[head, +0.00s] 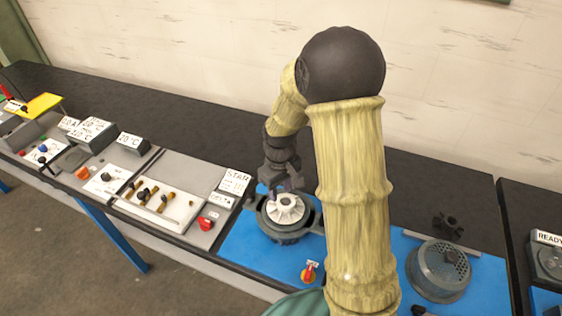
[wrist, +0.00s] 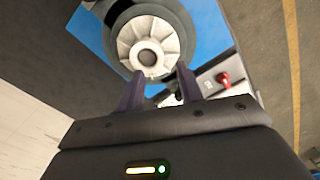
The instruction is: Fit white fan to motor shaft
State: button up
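The white fan (head: 285,209) lies centred on the dark round motor (head: 284,234) on the blue mat, in the middle of the head view. It also shows in the wrist view (wrist: 149,46), face-on, with a round hub at its centre. The shaft cannot be told apart from the hub. My gripper (head: 287,187) is above the back edge of the fan. In the wrist view its two fingers (wrist: 159,86) are spread apart, with nothing seen held between them. The fingertips lie near the fan's rim; whether they touch it I cannot tell.
A grey perforated cover (head: 439,270) and a black fan-like part (head: 447,226) are on the right. A red switch (head: 310,272) is on the blue mat in front. A tray with brass pieces (head: 160,202) and a red knob (head: 205,223) are to the left.

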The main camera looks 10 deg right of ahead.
aim_at(281, 206)
notch_tip(281, 206, up, 12)
jog(key=b, duration=0.1)
jog(key=shift+r+b, duration=0.15)
jog(key=shift+b, duration=0.25)
jog(key=shift+s, duration=0.15)
dwell(0.5)
jog(key=s+d+f+m+t, duration=0.2)
jog(key=s+f+m, duration=0.3)
jog(key=s, duration=0.8)
notch_tip(281, 206, down, 2)
jog(key=shift+m+t, duration=0.3)
